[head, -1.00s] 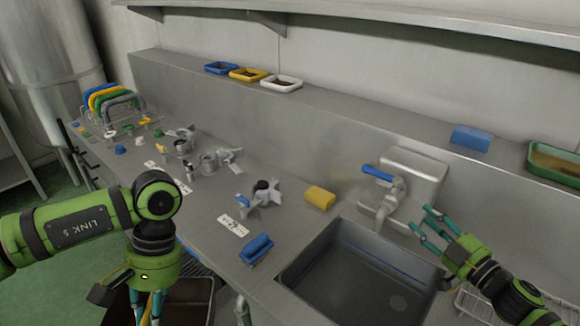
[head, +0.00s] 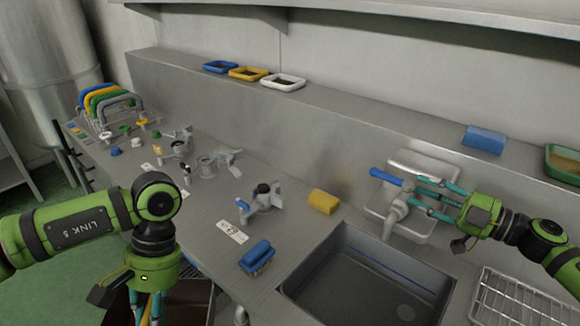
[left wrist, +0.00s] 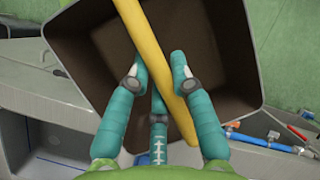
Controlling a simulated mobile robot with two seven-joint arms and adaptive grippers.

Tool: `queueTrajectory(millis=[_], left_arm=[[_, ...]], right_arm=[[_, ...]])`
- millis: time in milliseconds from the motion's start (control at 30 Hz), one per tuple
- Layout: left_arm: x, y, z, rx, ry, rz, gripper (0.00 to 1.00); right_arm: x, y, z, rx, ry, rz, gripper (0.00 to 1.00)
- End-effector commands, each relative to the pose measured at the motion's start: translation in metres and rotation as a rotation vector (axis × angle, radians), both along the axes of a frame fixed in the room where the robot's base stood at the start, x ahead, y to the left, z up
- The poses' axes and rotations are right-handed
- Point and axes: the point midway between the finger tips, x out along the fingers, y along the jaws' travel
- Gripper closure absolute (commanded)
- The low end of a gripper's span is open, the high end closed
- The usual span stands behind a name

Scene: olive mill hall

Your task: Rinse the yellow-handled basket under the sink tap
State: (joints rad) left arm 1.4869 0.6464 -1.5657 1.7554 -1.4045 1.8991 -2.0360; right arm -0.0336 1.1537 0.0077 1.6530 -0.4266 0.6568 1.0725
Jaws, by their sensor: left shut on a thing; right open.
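My left gripper (head: 148,318) is low at the front left, above a dark open-topped box (head: 118,312). In the left wrist view it is shut on a yellow bar-shaped handle (left wrist: 150,55), which crosses above the dark box (left wrist: 75,60). The basket body below the handle cannot be made out, nor whether handle and box join. My right gripper (head: 418,192) is open beside the tap (head: 398,208), its fingertips close to the blue lever (head: 384,176); contact cannot be told. The sink (head: 365,285) looks empty, with no water visible from the tap.
A rack (head: 90,115) at far left holds items with blue, yellow, green and grey handles. A yellow sponge (head: 323,201), a blue brush (head: 257,256) and metal parts (head: 264,197) lie left of the sink. A wire rack (head: 508,302) stands right of it.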

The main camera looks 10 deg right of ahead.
Motion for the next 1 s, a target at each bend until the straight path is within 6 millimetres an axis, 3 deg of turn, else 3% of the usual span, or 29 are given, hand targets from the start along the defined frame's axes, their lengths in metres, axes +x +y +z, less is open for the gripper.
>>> queueTrajectory(millis=[600,1000], left_arm=[[0.0,0.0,0.03,0.0,-0.001,0.0,1.0],[0.0,0.0,0.031,0.0,-0.001,0.0,1.0]], right_arm=[[0.057,0.05,0.002,0.003,-0.001,-0.003,0.57],[0.064,0.057,-0.001,0.0,0.001,-0.001,0.57]])
